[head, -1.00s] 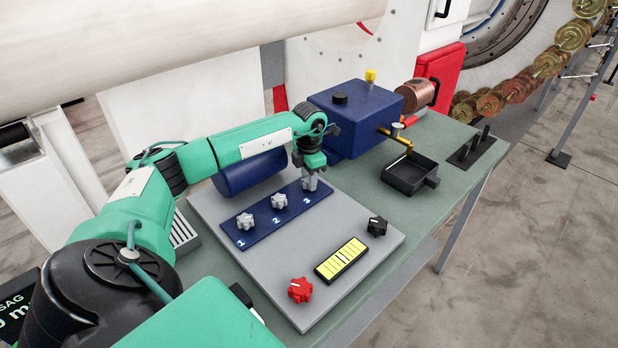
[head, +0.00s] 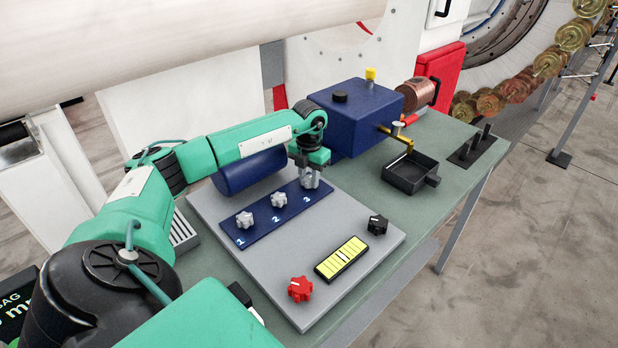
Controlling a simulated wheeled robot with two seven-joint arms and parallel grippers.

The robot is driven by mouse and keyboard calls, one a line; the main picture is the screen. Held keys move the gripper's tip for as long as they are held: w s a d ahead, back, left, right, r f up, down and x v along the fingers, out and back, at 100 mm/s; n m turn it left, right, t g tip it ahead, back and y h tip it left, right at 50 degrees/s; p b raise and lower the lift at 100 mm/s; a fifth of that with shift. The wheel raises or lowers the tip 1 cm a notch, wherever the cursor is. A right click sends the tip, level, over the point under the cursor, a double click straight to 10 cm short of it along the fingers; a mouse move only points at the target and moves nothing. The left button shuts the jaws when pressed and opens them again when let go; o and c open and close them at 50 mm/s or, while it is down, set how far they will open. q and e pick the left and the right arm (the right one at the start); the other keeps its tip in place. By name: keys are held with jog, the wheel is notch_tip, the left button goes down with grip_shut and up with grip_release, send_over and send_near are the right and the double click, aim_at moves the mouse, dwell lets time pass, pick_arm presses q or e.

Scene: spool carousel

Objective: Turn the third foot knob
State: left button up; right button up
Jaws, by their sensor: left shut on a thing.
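A dark blue strip (head: 262,229) on a grey plate carries three grey star-shaped foot knobs, numbered 1, 2 and 3. Knob 1 (head: 244,219) and knob 2 (head: 279,200) are in plain sight in the head view. My left gripper (head: 311,182) points down over the third knob at the strip's far end and is shut on it. The fingers hide most of that knob, so its turn angle cannot be read. My right gripper is not in view.
The grey plate (head: 290,245) also bears a level vial (head: 341,259), a red knob (head: 300,289) and a black knob (head: 377,224). A blue box (head: 355,118) with a brass tap and a black tray (head: 409,173) stand behind on the green bench (head: 455,150).

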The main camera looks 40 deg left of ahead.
pick_arm(q)
jog(key=n, duration=0.3)
jog(key=shift+n, duration=0.3)
jog(key=n, duration=0.4)
jog(key=shift+n, duration=0.3)
jog(key=n, duration=0.3)
jog(key=shift+r+n, duration=0.1)
jog(key=shift+n, duration=0.2)
jog(key=n, duration=0.3)
jog(key=shift+n, duration=0.3)
jog(key=n+p, duration=0.1)
jog(key=n, duration=0.2)
jog(key=shift+n, duration=0.4)
jog(key=n, duration=0.3)
jog(key=shift+n+p, duration=0.3)
jog(key=n+p, duration=0.1)
jog(key=n, duration=0.2)
jog(key=shift+n+p, duration=0.35)
jog(key=shift+n, duration=1.85)
